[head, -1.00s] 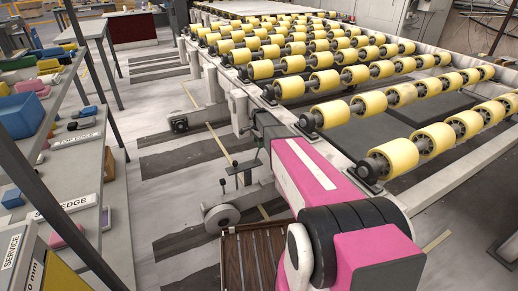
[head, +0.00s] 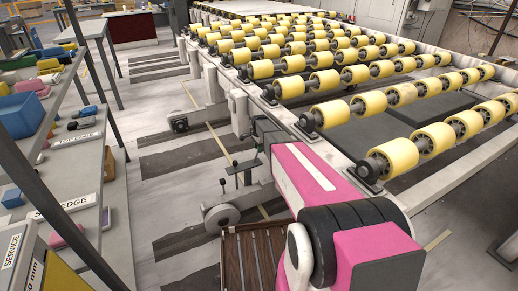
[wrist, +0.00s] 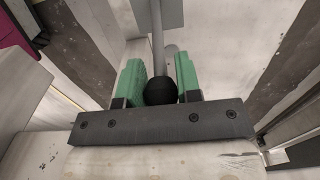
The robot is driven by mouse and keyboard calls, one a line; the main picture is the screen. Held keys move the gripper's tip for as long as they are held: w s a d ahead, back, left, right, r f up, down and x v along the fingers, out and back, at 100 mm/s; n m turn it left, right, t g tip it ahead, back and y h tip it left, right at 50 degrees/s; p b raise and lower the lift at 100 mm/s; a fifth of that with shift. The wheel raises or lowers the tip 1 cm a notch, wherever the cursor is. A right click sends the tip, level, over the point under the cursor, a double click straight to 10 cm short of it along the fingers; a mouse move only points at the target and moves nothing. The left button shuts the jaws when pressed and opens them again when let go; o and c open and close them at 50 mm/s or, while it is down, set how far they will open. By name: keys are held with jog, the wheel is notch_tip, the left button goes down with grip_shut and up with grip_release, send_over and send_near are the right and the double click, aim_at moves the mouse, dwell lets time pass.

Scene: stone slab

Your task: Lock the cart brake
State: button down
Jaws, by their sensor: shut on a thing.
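In the wrist view my gripper (wrist: 161,85) has two green fingers shut on a black ball knob (wrist: 161,92). The knob sits at the end of a grey lever rod (wrist: 157,40) that runs toward the top of the picture. In the head view a brown slatted cart (head: 232,262) stands at the bottom centre, partly hidden by my pink arm.
A conveyor with rows of yellow rollers (head: 329,113) fills the right side, with its pale frame close to my arm. A shelf with coloured blocks and labels (head: 77,138) stands at the left. Striped floor (head: 185,158) lies open between them.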

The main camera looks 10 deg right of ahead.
jog(key=shift+s+a+r+t+h, duration=0.15)
jog(key=shift+s+a+t+h, duration=0.1)
jog(key=shift+a+h, duration=0.4)
jog(key=shift+s+a+r+t+h, duration=0.15)
jog(key=shift+s+a+h, duration=0.05)
jog(key=shift+a+h, duration=0.4)
jog(key=shift+s+a+f+t+h, duration=0.2)
jog(key=shift+a+h, duration=0.25)
jog(key=shift+a, duration=0.35)
jog(key=shift+s+a+f+t+h, duration=0.1)
jog(key=shift+s+a+h, duration=0.3)
jog(key=shift+a, duration=0.4)
jog(key=shift+s+a+f+t+h, duration=0.15)
jog(key=shift+a+h, duration=0.35)
jog(key=shift+a, duration=0.3)
jog(key=c, duration=0.8)
grip_release()
jog(key=shift+r, duration=0.1)
jog(key=v, duration=1)
jog(key=shift+a+r, duration=0.15)
jog(key=shift+r, duration=0.05)
